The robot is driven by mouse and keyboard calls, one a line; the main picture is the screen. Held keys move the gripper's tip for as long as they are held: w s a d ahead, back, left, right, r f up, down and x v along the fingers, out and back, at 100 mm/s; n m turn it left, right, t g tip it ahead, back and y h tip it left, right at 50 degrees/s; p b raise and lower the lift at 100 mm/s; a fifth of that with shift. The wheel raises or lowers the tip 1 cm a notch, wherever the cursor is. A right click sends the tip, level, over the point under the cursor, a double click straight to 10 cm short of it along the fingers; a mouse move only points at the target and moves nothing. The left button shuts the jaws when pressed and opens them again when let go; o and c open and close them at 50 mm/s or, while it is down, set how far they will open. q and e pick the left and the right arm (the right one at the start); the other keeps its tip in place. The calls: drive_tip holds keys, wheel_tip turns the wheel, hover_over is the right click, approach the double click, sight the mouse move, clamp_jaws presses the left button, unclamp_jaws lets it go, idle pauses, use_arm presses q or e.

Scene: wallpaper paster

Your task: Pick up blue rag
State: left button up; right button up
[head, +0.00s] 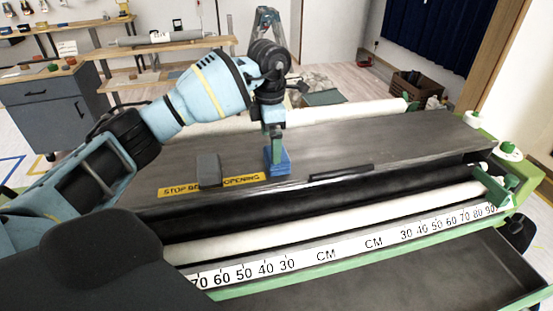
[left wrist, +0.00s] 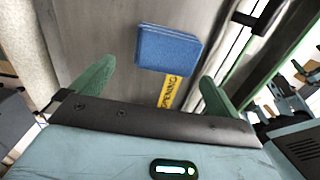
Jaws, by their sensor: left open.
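The blue rag (head: 278,163) is a small folded block lying on the dark flat top of the paster machine (head: 400,143), near its front edge beside the yellow label. My left gripper (head: 275,140) points down at the rag from above. In the left wrist view the rag (left wrist: 168,49) lies ahead of the two green fingertips (left wrist: 156,85), which are spread apart with nothing between them. The head view does not show clearly whether a finger touches the rag. My right gripper is not in view.
A grey block (head: 208,170) sits on the yellow label (head: 178,190), left of the rag. A thin black bar (head: 342,172) lies to the right. A white roller and a CM ruler (head: 330,253) run along the front. The machine top farther right is clear.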

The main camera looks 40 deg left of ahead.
use_arm(q)
drive_tip(key=shift+d+f+p, duration=0.15)
drive_tip(key=shift+d+f, duration=0.05)
drive_tip(key=shift+f, duration=1.1)
drive_tip(key=shift+d+f+p, duration=0.15)
drive_tip(key=shift+f, duration=1.1)
drive_tip(key=shift+s, duration=0.1)
drive_tip(key=c, duration=1)
